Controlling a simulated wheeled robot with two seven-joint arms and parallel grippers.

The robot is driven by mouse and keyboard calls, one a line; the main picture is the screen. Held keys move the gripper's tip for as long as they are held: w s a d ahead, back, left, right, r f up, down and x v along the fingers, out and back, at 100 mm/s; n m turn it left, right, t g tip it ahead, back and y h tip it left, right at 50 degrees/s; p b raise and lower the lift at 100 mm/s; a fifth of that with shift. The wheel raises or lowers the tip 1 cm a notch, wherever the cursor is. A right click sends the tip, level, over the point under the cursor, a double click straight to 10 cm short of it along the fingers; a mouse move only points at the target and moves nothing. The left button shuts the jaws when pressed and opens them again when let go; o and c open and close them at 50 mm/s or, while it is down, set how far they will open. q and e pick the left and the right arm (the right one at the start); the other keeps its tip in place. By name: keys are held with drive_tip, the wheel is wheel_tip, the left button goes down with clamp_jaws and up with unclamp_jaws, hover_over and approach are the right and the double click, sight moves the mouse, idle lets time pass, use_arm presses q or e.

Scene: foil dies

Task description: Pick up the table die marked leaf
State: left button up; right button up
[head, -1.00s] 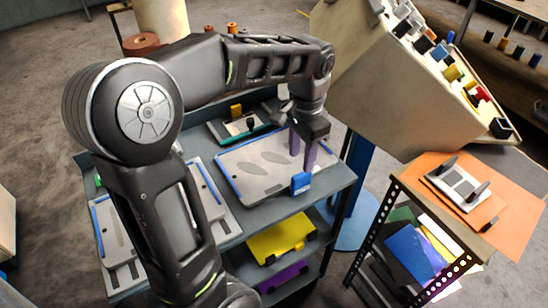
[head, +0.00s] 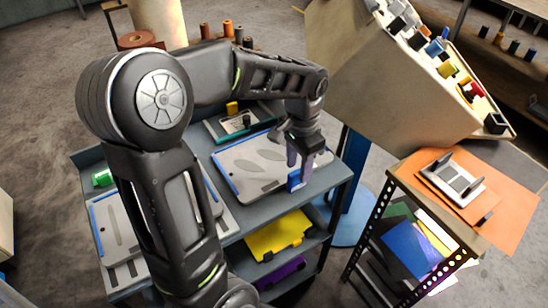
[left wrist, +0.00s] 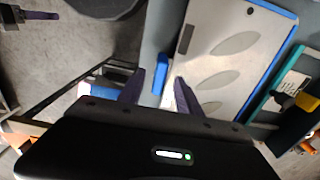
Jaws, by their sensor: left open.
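A flat grey die (head: 245,180) with leaf-shaped oval marks and blue edging lies on the cart's top shelf. It also shows in the left wrist view (left wrist: 225,65), at the upper right. A blue block (head: 295,182) stands at its near right end; in the left wrist view the block (left wrist: 159,73) lies between the finger lines. My left gripper (head: 299,165) is open with purple fingers, just above or around the block. I cannot tell whether the fingers touch it. My right gripper is not in view.
Other dies lie on the cart to the left (head: 112,240). A teal-edged die (head: 212,126) with a yellow block lies at the back. Yellow (head: 275,238) and purple sheets sit on lower shelves. A tilted beige machine (head: 400,110) and an orange-topped stand (head: 505,220) are at the right.

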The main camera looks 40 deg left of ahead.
use_arm(q)
drive_tip(key=shift+f, duration=1.5)
clamp_jaws()
drive_tip(key=shift+w+r, duration=0.1)
idle(0.5)
